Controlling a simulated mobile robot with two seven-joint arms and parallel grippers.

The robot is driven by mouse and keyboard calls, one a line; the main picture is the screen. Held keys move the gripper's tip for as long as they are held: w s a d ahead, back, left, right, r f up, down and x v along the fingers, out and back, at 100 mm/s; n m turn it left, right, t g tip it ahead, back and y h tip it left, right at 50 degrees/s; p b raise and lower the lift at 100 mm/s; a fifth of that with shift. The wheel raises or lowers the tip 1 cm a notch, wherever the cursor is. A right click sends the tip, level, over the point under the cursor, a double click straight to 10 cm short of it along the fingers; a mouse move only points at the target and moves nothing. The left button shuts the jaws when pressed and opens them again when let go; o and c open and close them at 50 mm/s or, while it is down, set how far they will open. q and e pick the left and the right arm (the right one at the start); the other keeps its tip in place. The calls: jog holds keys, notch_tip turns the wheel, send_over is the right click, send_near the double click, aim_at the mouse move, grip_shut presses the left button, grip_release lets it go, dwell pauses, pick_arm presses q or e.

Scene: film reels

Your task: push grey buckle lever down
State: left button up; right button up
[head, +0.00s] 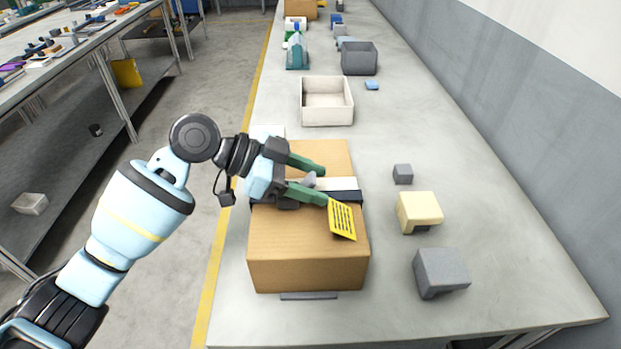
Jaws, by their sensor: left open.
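A cardboard box (307,262) sits on the grey table near its left edge. A strap (347,196), dark blue with a white part beside it, runs across the top of the box. The grey buckle lever (309,180) stands up at the strap, between the fingers of my left gripper (322,183). The gripper's green fingers are open, one on the far side of the lever and one on the near side. I cannot tell whether either finger touches the lever. The buckle's base is partly hidden by the gripper. My right gripper is not in view.
Right of the box are a small grey cube (403,173), a cream block (419,211) and a grey block (442,271). A white open bin (327,101) stands behind the box. The table's right side is mostly clear.

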pick_arm(q)
jog(key=v, duration=0.7)
jog(key=shift+a+r+b, duration=0.15)
jog(key=shift+a+b, duration=0.15)
jog(key=shift+b, duration=0.05)
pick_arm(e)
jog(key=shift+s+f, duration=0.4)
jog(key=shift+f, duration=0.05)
pick_arm(q)
jog(key=shift+r, duration=0.1)
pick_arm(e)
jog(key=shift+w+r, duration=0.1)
